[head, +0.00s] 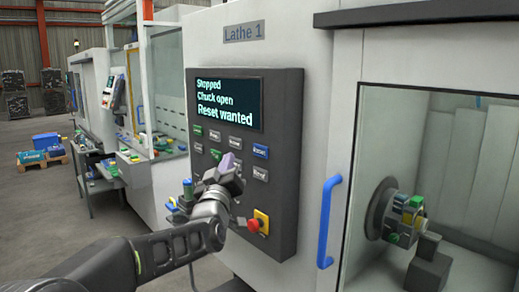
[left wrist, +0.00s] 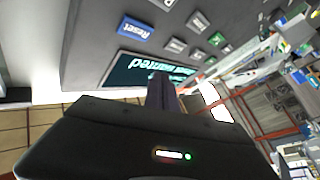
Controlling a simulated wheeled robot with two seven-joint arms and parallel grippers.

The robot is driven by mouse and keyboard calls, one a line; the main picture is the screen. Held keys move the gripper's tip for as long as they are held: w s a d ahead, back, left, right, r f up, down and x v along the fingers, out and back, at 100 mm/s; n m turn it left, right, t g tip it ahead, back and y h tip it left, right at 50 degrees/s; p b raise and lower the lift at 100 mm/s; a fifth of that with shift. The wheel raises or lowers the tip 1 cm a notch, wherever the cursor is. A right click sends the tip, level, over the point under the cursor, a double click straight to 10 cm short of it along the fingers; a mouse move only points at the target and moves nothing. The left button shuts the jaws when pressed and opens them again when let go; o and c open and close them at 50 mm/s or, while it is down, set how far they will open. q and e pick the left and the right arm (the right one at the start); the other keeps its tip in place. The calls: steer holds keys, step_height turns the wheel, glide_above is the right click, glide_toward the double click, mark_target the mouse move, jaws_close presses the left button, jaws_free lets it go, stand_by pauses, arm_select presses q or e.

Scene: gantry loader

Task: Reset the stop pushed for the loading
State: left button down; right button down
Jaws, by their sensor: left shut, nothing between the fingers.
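The control panel (head: 286,190) of Lathe 1 carries a screen (head: 227,104) reading "Stopped", "Chuck open", "Reset wanted". A blue button (head: 261,151) sits right below the screen; in the left wrist view the blue button (left wrist: 136,28) reads "Reset". The red stop knob (head: 253,226) on its yellow base is low on the panel; whether it is pushed in I cannot tell. My left gripper (head: 227,163) is shut and empty, in front of the buttons, left of the blue one and above the stop. Its fingers (left wrist: 161,92) point at the panel. My right gripper is not in view.
A blue door handle (head: 328,222) stands right of the panel, beside the lathe window. Behind the glass is the chuck (head: 382,208). A side table with small parts (head: 97,172) and a blue crate (head: 47,142) are at the left. The floor there is partly clear.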

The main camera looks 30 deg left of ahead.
mark_target(255, 147)
arm_select(q)
steer(key=w+d+p, duration=0.2)
steer(key=w+p, duration=0.1)
steer(key=w, duration=0.4)
stand_by(0.5)
steer(key=shift+w+d+b, duration=0.15)
steer(key=shift+w+b, duration=0.15)
steer(key=shift+b, duration=0.05)
stand_by(1.4)
steer(key=shift+w+d, duration=0.15)
steer(key=shift+w, duration=0.3)
stand_by(0.7)
steer(key=shift+s+f+b, duration=0.1)
steer(key=shift+s+b, duration=0.3)
steer(key=shift+b, duration=0.4)
steer(key=shift+s+a, duration=0.2)
steer(key=shift+s, duration=0.15)
steer(key=shift+s+b, duration=0.1)
steer(key=shift+b, duration=0.25)
